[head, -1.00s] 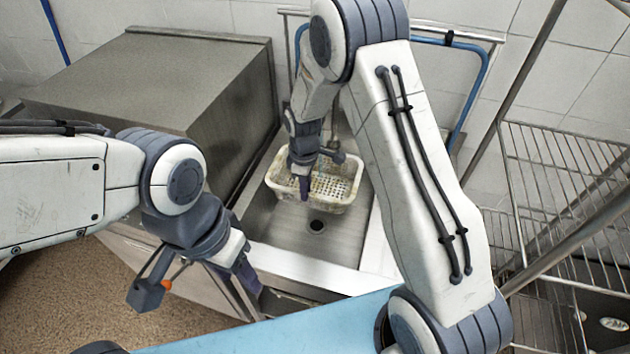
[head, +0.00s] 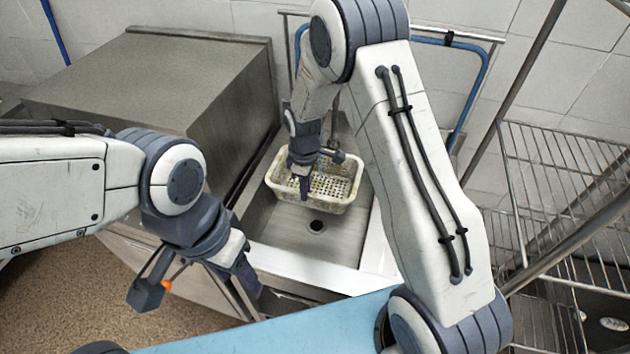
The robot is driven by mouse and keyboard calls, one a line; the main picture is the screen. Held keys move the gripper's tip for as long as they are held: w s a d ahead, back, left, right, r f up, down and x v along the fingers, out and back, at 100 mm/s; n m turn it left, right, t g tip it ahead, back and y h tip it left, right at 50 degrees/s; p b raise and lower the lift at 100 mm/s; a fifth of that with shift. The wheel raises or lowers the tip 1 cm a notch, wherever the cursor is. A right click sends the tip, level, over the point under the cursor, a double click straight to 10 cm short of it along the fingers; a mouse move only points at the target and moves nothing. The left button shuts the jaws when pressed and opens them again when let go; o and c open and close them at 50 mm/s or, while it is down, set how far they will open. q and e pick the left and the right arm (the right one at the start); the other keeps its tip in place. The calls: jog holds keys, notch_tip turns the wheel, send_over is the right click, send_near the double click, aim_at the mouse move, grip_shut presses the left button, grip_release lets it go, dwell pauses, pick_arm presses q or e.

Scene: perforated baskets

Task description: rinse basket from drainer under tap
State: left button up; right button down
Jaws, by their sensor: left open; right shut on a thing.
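The cream perforated basket (head: 337,188) is in the steel sink (head: 290,235), toward its back and behind the drain hole. Dark stains show on its walls. My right gripper (head: 304,192) reaches down over the basket's front left part and is shut on it, at the near wall. The tap (head: 334,125) stands behind the basket, partly hidden by my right arm; I cannot tell if water runs. My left gripper (head: 250,280) is open and empty, in front of the sink's left front corner.
A large steel box-shaped unit (head: 150,85) stands left of the sink. A wire drainer rack (head: 565,190) is at the right. A blue hose (head: 470,95) hangs behind on a rail. The sink's front part is clear.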

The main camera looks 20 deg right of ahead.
dwell(0.6)
jog(key=s+a+r+p, duration=0.1)
jog(key=s+a+r, duration=0.1)
jog(key=s+a, duration=0.3)
jog(key=s, duration=0.3)
jog(key=shift+s+p, duration=0.25)
jog(key=shift+p, duration=0.1)
dwell(0.3)
jog(key=shift+a, duration=0.1)
dwell(1.5)
